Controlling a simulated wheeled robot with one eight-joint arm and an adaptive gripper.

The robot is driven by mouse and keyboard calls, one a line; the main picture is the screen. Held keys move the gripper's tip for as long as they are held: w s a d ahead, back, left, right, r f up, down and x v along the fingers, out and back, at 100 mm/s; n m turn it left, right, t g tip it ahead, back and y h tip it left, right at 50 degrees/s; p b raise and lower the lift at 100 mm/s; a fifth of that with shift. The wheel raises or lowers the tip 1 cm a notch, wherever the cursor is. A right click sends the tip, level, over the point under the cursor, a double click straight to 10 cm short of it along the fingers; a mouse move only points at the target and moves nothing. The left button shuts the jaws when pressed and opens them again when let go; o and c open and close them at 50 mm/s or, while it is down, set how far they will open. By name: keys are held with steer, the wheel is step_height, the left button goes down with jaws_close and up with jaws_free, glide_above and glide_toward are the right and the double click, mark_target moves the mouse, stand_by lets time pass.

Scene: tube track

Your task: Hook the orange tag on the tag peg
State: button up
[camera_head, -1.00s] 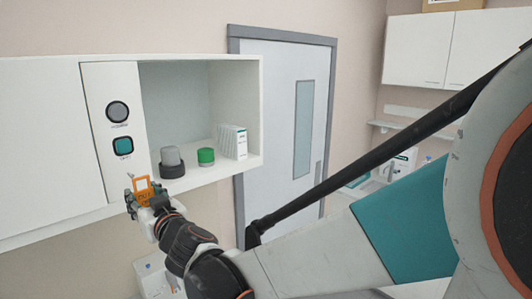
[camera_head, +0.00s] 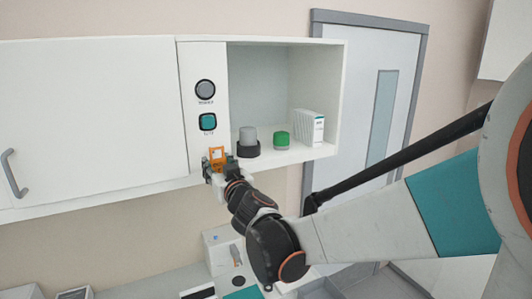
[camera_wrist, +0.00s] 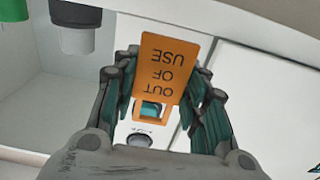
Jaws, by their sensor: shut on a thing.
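The orange tag (camera_head: 217,154) is in my gripper (camera_head: 215,169), in front of the lower part of the white control panel in the head view. In the wrist view the tag (camera_wrist: 168,65) reads "OUT OF USE" upside down, held between the fingers of my gripper (camera_wrist: 168,78). Its open window faces the bottom of that picture. The panel carries a grey round knob (camera_head: 205,89) above a teal square button (camera_head: 208,121). Teal shows through the tag's window in the wrist view. I cannot make out the tag peg in either view.
A closed cupboard door (camera_head: 90,120) is at left. A counter with equipment lies below.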

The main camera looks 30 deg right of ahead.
steer(key=shift+w+f, duration=0.15)
steer(key=shift+w, duration=1.65)
steer(key=shift+w+f+b, duration=0.55)
steer(key=shift+w+b, duration=0.05)
steer(key=shift+b, duration=0.45)
steer(key=o, duration=0.9)
steer(key=shift+o, duration=0.2)
steer(key=shift+w, duration=0.15)
steer(key=shift+s, duration=0.2)
